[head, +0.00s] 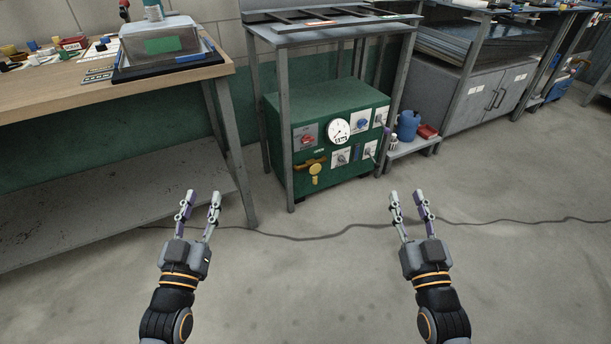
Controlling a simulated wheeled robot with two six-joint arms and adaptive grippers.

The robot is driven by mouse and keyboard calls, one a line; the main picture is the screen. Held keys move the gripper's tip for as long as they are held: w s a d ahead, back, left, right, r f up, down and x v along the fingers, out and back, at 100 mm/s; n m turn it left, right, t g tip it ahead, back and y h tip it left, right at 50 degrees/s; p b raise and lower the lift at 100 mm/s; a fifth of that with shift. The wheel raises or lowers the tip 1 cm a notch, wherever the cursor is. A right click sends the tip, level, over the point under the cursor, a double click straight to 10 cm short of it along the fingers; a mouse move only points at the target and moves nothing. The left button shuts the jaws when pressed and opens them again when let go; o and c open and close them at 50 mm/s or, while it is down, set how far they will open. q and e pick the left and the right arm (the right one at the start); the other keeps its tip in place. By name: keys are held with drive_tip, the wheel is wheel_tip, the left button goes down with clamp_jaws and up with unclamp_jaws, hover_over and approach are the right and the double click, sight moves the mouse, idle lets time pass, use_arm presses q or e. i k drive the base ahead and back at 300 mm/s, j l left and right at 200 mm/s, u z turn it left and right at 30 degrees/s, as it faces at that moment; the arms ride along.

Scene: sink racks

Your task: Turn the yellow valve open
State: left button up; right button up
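The yellow valve (315,170) is on the lower left of the front face of a green box (282,150), with a brownish-orange pipe or handle beside it. It is small here, so I cannot tell how far it is turned. My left gripper (202,198) is open and empty, in front of the workbench and to the left of the valve, apart from it. My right gripper (409,198) is open and empty over the floor, to the right of the valve and apart from it. Nothing covers the valve.
The green box stands under a metal rack (284,110) whose front leg is left of the valve. A gauge (338,131) and several switches share the panel. A wooden workbench (60,98) is at left. A blue jug (408,124) stands at right. A cable (300,238) crosses open floor.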

sight(315, 176)
drive_tip(key=i+l+u, duration=0.1)
drive_tip(key=u, duration=0.35)
drive_tip(key=l+u, duration=0.25)
drive_tip(key=u, duration=0.2)
drive_tip(key=i+l+u, duration=0.1)
drive_tip(key=u, duration=0.35)
drive_tip(key=l+u, duration=0.3)
drive_tip(key=u, duration=0.15)
drive_tip(key=l+u, duration=0.1)
drive_tip(key=l, duration=0.35)
drive_tip(key=k+l+u, duration=0.1)
drive_tip(key=l, duration=0.3)
drive_tip(key=k+l+u, duration=0.1)
drive_tip(key=l, duration=0.3)
drive_tip(key=k+l+u, duration=0.1)
drive_tip(key=l, duration=0.3)
drive_tip(key=k+l+u, duration=0.15)
drive_tip(key=l, duration=0.25)
drive_tip(key=k+l+u, duration=0.1)
drive_tip(key=l, duration=0.3)
drive_tip(key=k+l+u, duration=0.1)
drive_tip(key=k+l, duration=0.15)
drive_tip(key=k+l+u, duration=0.1)
drive_tip(key=l, duration=0.35)
drive_tip(key=k+l, duration=0.05)
